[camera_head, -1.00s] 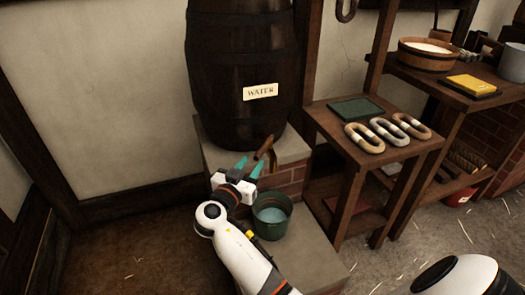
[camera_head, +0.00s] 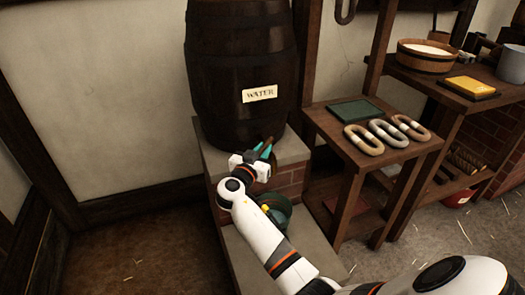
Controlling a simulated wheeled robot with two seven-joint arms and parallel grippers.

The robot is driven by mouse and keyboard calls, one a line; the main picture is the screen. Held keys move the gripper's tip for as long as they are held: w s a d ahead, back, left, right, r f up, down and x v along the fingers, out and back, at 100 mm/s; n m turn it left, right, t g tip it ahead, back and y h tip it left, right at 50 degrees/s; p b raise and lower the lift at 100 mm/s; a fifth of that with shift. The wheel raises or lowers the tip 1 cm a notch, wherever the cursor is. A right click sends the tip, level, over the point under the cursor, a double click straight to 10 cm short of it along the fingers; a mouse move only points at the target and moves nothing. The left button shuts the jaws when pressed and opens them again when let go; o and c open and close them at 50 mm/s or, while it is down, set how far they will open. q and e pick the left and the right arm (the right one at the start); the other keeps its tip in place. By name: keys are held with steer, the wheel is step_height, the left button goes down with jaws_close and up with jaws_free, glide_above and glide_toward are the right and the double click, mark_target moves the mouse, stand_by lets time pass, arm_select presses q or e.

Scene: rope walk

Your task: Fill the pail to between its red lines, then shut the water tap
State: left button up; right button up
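The dark wooden barrel (camera_head: 240,60) with a "WATER" label (camera_head: 260,93) stands on a brick and stone ledge. Its tap (camera_head: 266,143) is low on the front, mostly hidden by my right gripper (camera_head: 263,151). The teal fingertips are at the tap handle, one on each side as far as I can see; whether they grip it I cannot tell. The green pail (camera_head: 284,213) stands below on the lower stone step, partly covered by my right arm. Its water level, red lines and any stream from the tap are hidden. My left gripper is out of view.
Right of the barrel a wooden stand (camera_head: 330,118) carries a green tray (camera_head: 355,111) and several rope rings (camera_head: 390,132). A bench further right holds a wooden tub (camera_head: 425,58) and a yellow block (camera_head: 470,86). The floor at left is clear.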

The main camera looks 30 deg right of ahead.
jaws_close()
steer(key=shift+s+t, duration=0.1)
steer(key=shift+t, duration=0.2)
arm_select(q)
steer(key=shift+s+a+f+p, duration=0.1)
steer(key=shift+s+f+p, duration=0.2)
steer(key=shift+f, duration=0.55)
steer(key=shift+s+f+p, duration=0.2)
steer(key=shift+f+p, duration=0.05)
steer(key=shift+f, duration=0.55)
arm_select(e)
steer(key=shift+s+d+n+t+y, duration=0.25)
steer(key=shift+d+n+t+y, duration=0.05)
steer(key=shift+n+t+y, duration=0.75)
steer(key=shift+s+d+n+t+y, duration=0.25)
steer(key=shift+n+t+y, duration=0.7)
steer(key=shift+y, duration=0.2)
steer(key=shift+s+d+n+t+y, duration=0.25)
steer(key=shift+d+n+t+y, duration=0.05)
steer(key=shift+n+t+y, duration=0.75)
steer(key=shift+o, duration=2.3)
jaws_free()
